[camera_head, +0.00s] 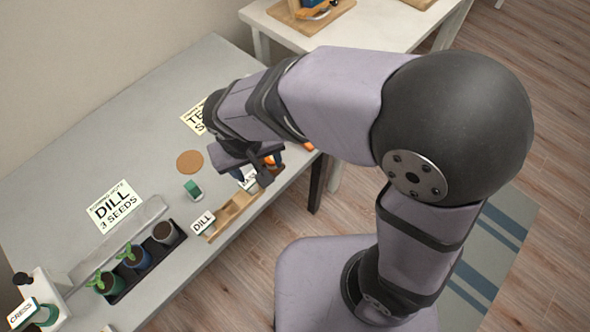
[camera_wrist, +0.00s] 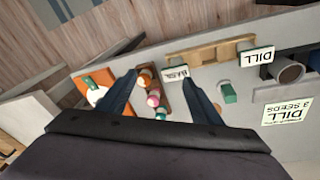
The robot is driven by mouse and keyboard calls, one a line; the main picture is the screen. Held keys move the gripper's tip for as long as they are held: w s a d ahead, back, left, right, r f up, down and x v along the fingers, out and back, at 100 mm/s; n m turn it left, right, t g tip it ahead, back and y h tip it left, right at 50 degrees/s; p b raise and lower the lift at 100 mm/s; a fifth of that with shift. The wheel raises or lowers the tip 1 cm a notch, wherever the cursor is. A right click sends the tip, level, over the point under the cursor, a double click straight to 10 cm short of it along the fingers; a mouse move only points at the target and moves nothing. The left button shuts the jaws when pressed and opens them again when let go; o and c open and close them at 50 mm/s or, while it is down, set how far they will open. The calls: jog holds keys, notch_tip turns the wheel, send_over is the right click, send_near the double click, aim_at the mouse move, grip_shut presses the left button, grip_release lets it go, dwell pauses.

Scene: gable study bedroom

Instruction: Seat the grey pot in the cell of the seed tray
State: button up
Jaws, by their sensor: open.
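The grey pot (camera_head: 167,233) with brown soil is at the right end of the black seed tray (camera_head: 118,297) in the head view. It looks upright within the tray outline, but I cannot tell whether it sits fully down in its cell. Two potted seedlings, one blue pot (camera_head: 137,260) and one green pot (camera_head: 106,284), stand in the tray's other cells. My gripper (camera_wrist: 160,95) is open and empty, well away from the pot, above the table's front right part.
A wooden rack (camera_head: 234,212) with DILL and BASIL labels lies along the front edge.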

jog(key=s+d+f+m+g, duration=0.1)
jog(key=s+d+m, duration=0.1)
jog(key=d, duration=0.8)
jog(key=s+d+f+m+g, duration=0.1)
jog(key=s+d, duration=0.1)
jog(key=d, duration=0.9)
jog(key=shift+d+m+y, duration=0.15)
jog(key=shift+m+y, duration=0.15)
jog(key=shift+m, duration=0.1)
jog(key=shift+r, duration=0.15)
notch_tip(320, 180, up, 4)
jog(key=p, duration=0.4)
